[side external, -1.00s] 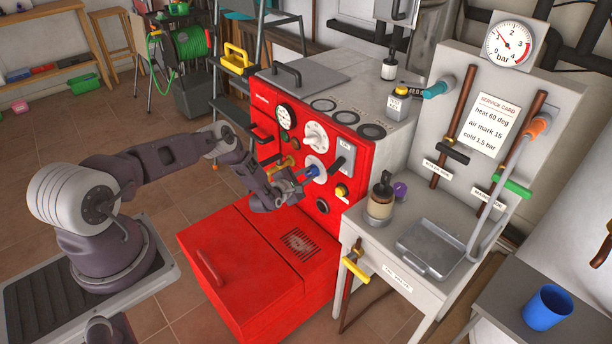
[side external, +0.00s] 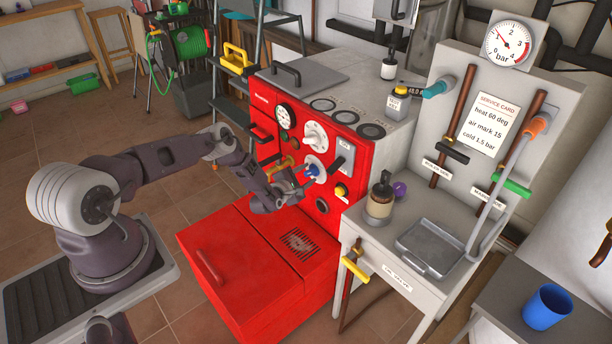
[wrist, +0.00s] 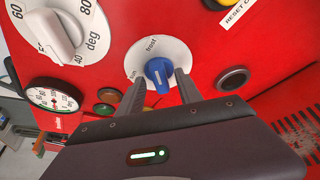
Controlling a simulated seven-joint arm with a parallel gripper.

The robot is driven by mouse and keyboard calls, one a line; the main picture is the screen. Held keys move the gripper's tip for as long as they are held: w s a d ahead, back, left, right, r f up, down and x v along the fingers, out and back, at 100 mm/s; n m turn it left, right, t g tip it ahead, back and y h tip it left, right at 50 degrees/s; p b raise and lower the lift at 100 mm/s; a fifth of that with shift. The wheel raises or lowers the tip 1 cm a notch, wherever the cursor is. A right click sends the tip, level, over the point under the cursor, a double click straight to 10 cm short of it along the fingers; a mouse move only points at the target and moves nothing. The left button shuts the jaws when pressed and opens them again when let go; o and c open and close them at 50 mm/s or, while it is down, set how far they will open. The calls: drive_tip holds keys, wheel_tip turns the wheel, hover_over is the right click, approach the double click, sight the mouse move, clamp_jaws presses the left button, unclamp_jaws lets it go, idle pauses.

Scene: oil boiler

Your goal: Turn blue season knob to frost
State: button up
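The blue season knob (wrist: 158,72) sits on a round white dial plate on the red boiler front. In the wrist view "frost" is printed above the knob and "run" to its left. The knob's grip stands close to upright in that view; which end is its pointer I cannot tell. My gripper (wrist: 161,78) has one finger on each side of the knob, spread apart, with the fingertips close to the plate. Any contact with the knob is unclear. In the side view the knob (side external: 312,170) shows just beyond my gripper (side external: 304,180).
A larger white knob with a degree scale (wrist: 52,35) and a small gauge (wrist: 52,97) lie left of the season knob in the wrist view. A dark round button (wrist: 233,78) is to the right. The red lower cabinet (side external: 243,258) juts out below my gripper.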

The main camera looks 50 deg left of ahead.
drive_tip(key=v, duration=0.7)
